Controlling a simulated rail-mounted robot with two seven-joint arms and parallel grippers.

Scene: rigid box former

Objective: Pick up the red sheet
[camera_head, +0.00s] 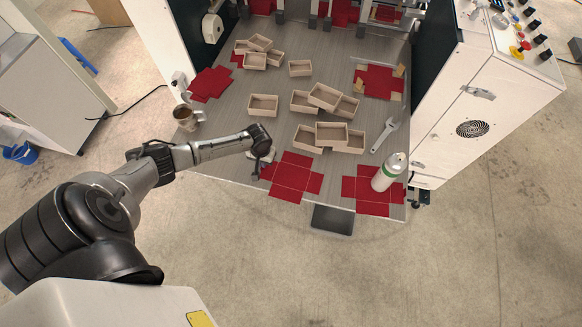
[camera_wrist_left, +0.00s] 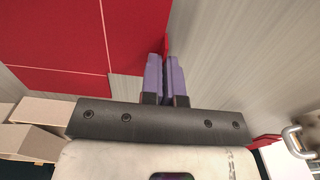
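The red sheet (camera_head: 292,180) is a flat cross-shaped blank with pale fold lines, lying at the front edge of the grey table. It also fills the upper left of the left wrist view (camera_wrist_left: 60,40). My left gripper (camera_head: 258,174) is at the sheet's left flap, pointing down. In the left wrist view its purple fingers (camera_wrist_left: 165,75) are close together, with a thin red strip of the sheet's edge between them. The tips' exact contact is partly hidden. My right gripper is not in view.
A white bottle (camera_head: 389,171) stands on another red sheet (camera_head: 373,203) to the right. A wrench (camera_head: 383,135), several open boxes (camera_head: 326,97) and a metal mug (camera_head: 187,118) are on the table (camera_head: 225,135). White machine cabinets (camera_head: 480,90) bound the right side.

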